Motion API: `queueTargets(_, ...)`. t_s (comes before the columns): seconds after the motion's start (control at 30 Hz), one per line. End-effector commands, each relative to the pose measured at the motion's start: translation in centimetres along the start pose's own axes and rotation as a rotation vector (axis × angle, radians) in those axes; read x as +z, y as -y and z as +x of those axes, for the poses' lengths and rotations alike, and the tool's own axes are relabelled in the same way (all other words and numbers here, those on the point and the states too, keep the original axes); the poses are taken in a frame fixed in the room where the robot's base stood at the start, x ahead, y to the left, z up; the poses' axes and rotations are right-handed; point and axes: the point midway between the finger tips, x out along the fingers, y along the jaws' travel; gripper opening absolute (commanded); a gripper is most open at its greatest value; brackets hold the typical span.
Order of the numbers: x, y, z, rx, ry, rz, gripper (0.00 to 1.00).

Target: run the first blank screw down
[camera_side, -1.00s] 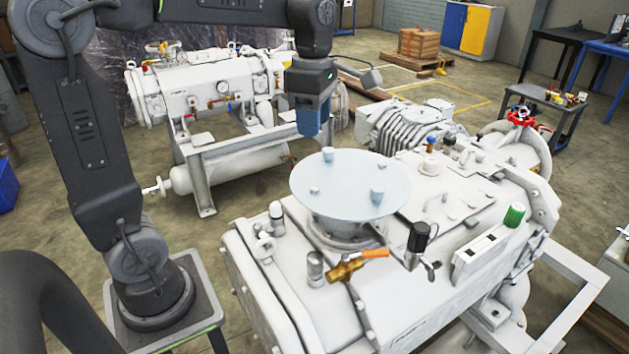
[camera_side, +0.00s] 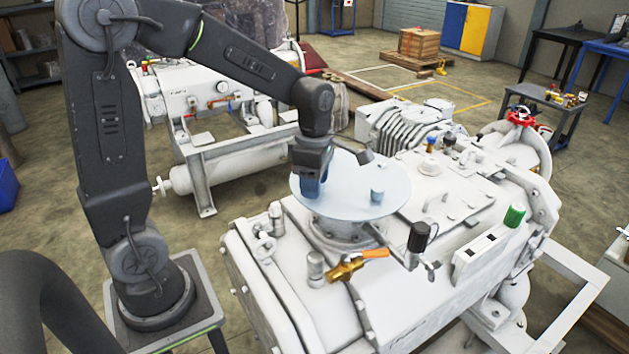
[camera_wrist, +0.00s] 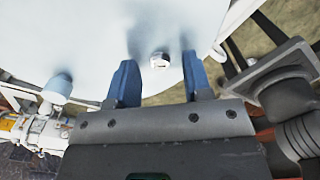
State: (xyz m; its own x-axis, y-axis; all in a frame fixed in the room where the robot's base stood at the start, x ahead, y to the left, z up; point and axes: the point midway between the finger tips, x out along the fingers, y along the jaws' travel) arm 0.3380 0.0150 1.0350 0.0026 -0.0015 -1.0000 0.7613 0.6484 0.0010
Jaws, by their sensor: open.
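My gripper (camera_side: 312,185) is over the left part of a pale blue round disc (camera_side: 350,205) on top of the white machine. Its two blue fingers are open in the wrist view (camera_wrist: 159,61). A small shiny screw head (camera_wrist: 159,61) shows on the disc between the fingertips, with a gap on each side. The screw is hidden behind my gripper in the side view. A light blue knob (camera_side: 377,194) stands on the disc to the right of my gripper. A similar knob (camera_wrist: 57,88) shows at the left of the wrist view.
A brass valve with an orange handle (camera_side: 375,253) and a black-topped fitting (camera_side: 418,236) stand in front of the disc. A grey fitting (camera_side: 316,266) is beside the valve. A second white machine (camera_side: 215,100) stands behind my arm.

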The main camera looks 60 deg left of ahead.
Motion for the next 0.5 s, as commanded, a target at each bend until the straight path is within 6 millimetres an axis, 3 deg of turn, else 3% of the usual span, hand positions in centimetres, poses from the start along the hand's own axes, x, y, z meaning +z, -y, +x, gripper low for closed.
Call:
queueTargets(0.3, -0.01, 0.01, 0.28, -0.001, 0.000, 0.000, 0.46)
queueTargets(0.5, 0.00, 0.01, 0.25, 0.000, 0.000, 0.000, 0.27)
